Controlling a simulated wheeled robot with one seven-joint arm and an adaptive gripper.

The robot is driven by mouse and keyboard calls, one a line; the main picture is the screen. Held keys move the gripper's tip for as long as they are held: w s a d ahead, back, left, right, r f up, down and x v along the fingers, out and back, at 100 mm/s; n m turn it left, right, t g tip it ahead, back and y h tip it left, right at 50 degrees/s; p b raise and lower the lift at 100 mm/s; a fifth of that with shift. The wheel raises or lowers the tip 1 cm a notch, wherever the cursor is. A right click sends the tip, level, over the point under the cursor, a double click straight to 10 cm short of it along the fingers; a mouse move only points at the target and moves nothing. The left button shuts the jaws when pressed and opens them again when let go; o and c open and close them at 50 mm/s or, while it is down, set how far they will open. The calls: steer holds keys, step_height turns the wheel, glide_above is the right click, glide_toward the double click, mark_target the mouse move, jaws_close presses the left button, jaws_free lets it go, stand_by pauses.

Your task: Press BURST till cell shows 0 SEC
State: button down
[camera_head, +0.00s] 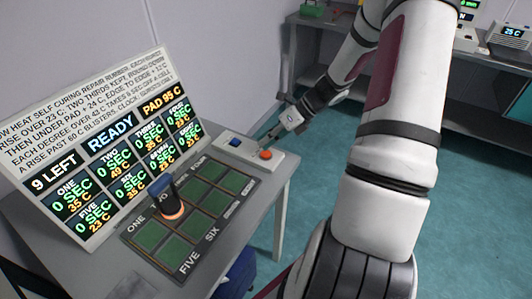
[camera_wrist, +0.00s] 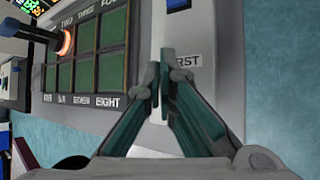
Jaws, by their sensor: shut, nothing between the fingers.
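The control box (camera_head: 250,152) sits at the table's right corner, with a blue button (camera_head: 235,142) and an orange-red button (camera_head: 266,154). My gripper (camera_head: 265,138) is shut and empty, close above the box beside the orange-red button; contact cannot be told. In the wrist view my shut fingertips (camera_wrist: 167,54) cover part of a label ending in "RST" (camera_wrist: 187,61); the orange-red button is hidden there.
A dark-handled heater with a glowing orange ring (camera_head: 172,206) stands on the green-celled pad (camera_head: 150,237), apparently at cell two. The grey table (camera_head: 100,275) carries board, pad and box. A back bench (camera_head: 480,62) holds instruments. Teal floor lies open right of the table.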

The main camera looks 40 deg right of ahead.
mark_target(265, 152)
steer(key=shift+r+p, duration=1.7)
steer(key=shift+r, duration=0.8)
steer(key=shift+a+r, duration=0.1)
steer(key=shift+a, duration=0.05)
steer(key=s+a+r+n+g+h, duration=0.2)
steer(key=s+a+r+n, duration=0.2)
steer(key=a+r+n, duration=0.4)
steer(key=s+a+r+n+g+h, duration=0.15)
steer(key=s+a+r+n, duration=0.25)
steer(key=a+r+n, duration=0.4)
steer(key=s+a+r+n+t+h, duration=0.1)
steer(key=s+a+r+n+h, duration=0.1)
steer(key=s+n, duration=0.5)
steer(key=s+a+r+n+t+h, duration=0.1)
steer(key=s+r+n, duration=0.3)
steer(key=s+n, duration=0.4)
steer(key=a+n+h, duration=0.1)
steer(key=n, duration=0.1)
steer(key=shift+r+n, duration=0.25)
steer(key=shift+n, duration=0.15)
